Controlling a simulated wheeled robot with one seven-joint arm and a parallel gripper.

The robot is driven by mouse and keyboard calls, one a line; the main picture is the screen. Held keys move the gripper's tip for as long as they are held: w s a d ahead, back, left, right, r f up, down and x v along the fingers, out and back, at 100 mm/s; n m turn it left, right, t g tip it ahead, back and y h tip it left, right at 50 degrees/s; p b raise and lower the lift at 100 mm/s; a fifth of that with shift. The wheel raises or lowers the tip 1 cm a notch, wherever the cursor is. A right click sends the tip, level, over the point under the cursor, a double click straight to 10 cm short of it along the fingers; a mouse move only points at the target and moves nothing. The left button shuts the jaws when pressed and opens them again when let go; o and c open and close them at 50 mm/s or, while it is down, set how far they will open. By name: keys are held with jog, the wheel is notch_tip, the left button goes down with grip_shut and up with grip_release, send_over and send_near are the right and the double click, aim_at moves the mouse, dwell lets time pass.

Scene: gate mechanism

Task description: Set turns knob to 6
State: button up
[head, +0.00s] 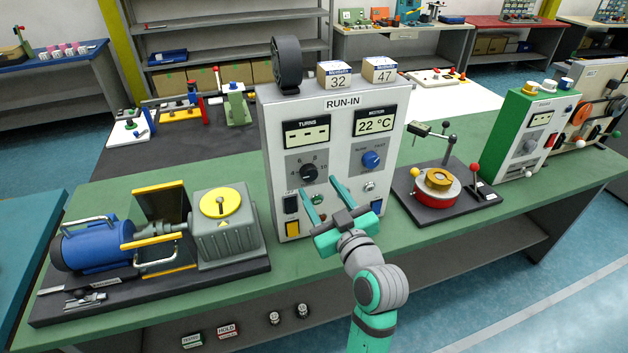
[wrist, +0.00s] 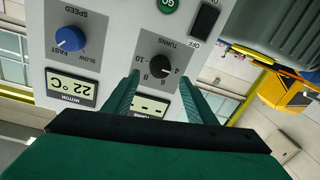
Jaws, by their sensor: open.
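The turns knob (head: 308,172) is a small black dial on the left half of the RUN-IN panel (head: 339,150). Numbers 4, 6, 8 and 10 stand around it; its pointer is too small to read surely. The turns display (head: 306,133) above shows dashes. My gripper (head: 322,191) is open and empty in front of the panel, slightly below and right of the knob. In the wrist view, which is upside down, the knob (wrist: 152,70) lies beyond and between the two green fingertips (wrist: 159,78), with no contact visible.
A blue speed knob (head: 371,160) sits right of the turns knob, under the 22 °C motor display (head: 375,121). A green button (wrist: 168,5) and a black switch (wrist: 204,20) are close by. A motor-and-gearbox rig (head: 150,235) stands left; a red round fixture (head: 437,187) stands right.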

aim_at(310, 175)
jog(key=shift+x, duration=2.35)
jog(key=c, duration=1)
